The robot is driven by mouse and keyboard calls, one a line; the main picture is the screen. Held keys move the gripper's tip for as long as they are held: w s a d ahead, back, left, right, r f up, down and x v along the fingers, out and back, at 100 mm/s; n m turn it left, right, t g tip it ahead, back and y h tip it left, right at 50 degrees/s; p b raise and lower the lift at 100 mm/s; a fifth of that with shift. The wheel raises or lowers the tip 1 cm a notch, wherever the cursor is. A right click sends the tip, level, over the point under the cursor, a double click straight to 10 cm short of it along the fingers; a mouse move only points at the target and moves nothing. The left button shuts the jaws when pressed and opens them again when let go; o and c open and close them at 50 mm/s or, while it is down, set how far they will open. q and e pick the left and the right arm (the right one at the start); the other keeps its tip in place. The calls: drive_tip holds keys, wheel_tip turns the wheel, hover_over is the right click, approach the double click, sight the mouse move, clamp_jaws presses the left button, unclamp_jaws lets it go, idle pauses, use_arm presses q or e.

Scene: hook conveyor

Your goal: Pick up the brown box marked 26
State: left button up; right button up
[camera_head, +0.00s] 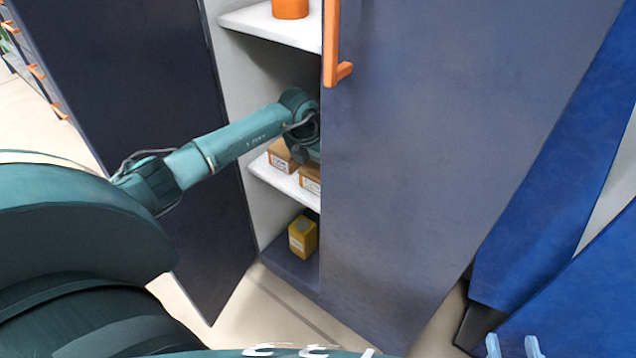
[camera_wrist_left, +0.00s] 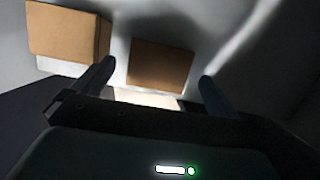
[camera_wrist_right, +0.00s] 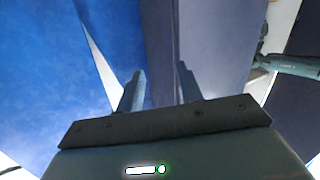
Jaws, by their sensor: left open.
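Two brown boxes sit on the middle shelf of the cabinet, one to the left (camera_head: 282,159) and one (camera_head: 311,179) partly cut off by the closed door. Their labels are too small to read, so I cannot tell which is marked 26. In the left wrist view there is a left box (camera_wrist_left: 68,32) and a middle box (camera_wrist_left: 160,66). My left gripper (camera_wrist_left: 153,82) is open, with the middle box showing between its fingers, not gripped. Its fingers are hidden in the head view. My right gripper (camera_wrist_right: 161,82) is open and empty, outside the cabinet.
The cabinet's right door (camera_head: 430,150) with an orange handle (camera_head: 333,50) is closed; the left door (camera_head: 140,120) stands open. A yellow box (camera_head: 303,237) is on the bottom level, an orange object (camera_head: 290,8) on the upper shelf (camera_head: 270,27). Blue panels (camera_head: 560,170) stand at right.

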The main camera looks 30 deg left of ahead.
sight(318, 169)
use_arm(q)
drive_tip(key=b+x, duration=0.4)
drive_tip(key=shift+f, duration=0.15)
drive_tip(key=shift+w+a+f+b, duration=0.1)
drive_tip(key=shift+w+f+b, duration=0.1)
drive_tip(key=shift+f+b, duration=0.35)
drive_tip(key=shift+r, duration=0.2)
use_arm(e)
drive_tip(key=a+n+t+y, duration=0.1)
drive_tip(key=t+y, duration=0.1)
drive_tip(key=shift+a+r+n+y, duration=0.1)
drive_tip(key=shift+a+n+y, duration=0.2)
drive_tip(key=shift+a, duration=0.1)
use_arm(q)
drive_tip(key=shift+c, duration=0.5)
drive_tip(key=c, duration=1)
